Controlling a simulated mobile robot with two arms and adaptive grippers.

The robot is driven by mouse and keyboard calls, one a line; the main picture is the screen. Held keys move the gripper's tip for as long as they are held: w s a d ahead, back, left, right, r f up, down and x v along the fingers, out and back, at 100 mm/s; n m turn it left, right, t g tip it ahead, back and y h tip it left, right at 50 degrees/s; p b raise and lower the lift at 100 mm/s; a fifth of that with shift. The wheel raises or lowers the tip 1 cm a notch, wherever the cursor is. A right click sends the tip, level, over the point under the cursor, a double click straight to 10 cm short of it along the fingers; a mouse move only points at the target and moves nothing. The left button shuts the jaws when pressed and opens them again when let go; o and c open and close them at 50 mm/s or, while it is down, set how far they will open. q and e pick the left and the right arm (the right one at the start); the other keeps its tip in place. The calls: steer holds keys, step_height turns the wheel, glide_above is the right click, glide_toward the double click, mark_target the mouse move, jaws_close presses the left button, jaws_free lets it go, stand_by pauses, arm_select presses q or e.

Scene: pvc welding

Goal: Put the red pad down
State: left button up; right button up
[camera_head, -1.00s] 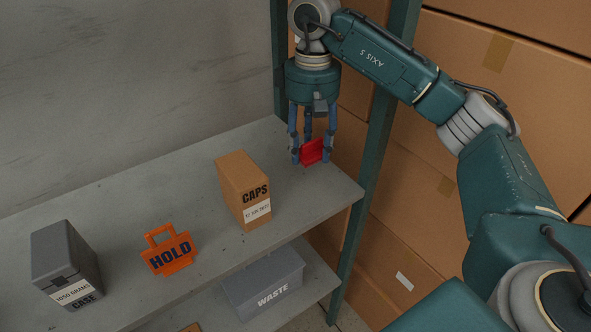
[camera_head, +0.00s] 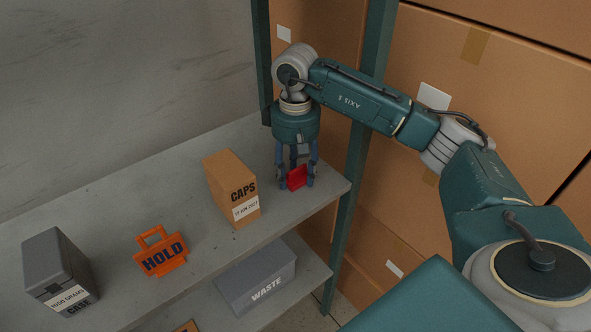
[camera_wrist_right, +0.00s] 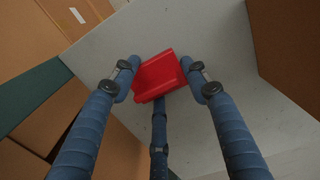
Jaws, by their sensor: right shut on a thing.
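The red pad (camera_head: 296,177) is between the fingers of my right gripper (camera_head: 297,180), at the right end of the grey shelf (camera_head: 225,209). In the right wrist view the red pad (camera_wrist_right: 158,76) sits between the blue fingertips, over the shelf surface (camera_wrist_right: 215,50). My right gripper is shut on it and points down. The pad is at or very close to the shelf top; I cannot tell whether it touches. My left gripper is not in view.
A CAPS box (camera_head: 231,188) stands just left of my right gripper. An orange HOLD sign (camera_head: 161,252) and a grey case (camera_head: 58,272) are farther left. A WASTE bin (camera_head: 257,279) sits on the lower shelf. A green post (camera_head: 347,215) rises by the shelf's right end.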

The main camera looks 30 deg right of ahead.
mark_target(295, 169)
steer(key=shift+f, duration=0.2)
steer(key=o, duration=1.1)
steer(key=shift+c, duration=0.2)
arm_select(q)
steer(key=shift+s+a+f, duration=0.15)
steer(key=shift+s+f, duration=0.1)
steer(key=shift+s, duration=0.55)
arm_select(e)
steer(key=shift+r, duration=0.1)
steer(key=shift+r, duration=0.55)
step_height(295, 169, up, 10)
steer(key=shift+f+b, duration=0.1)
steer(key=shift+b, duration=0.6)
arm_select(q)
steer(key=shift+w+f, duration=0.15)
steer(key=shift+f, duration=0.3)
arm_select(e)
steer(key=shift+r, duration=0.7)
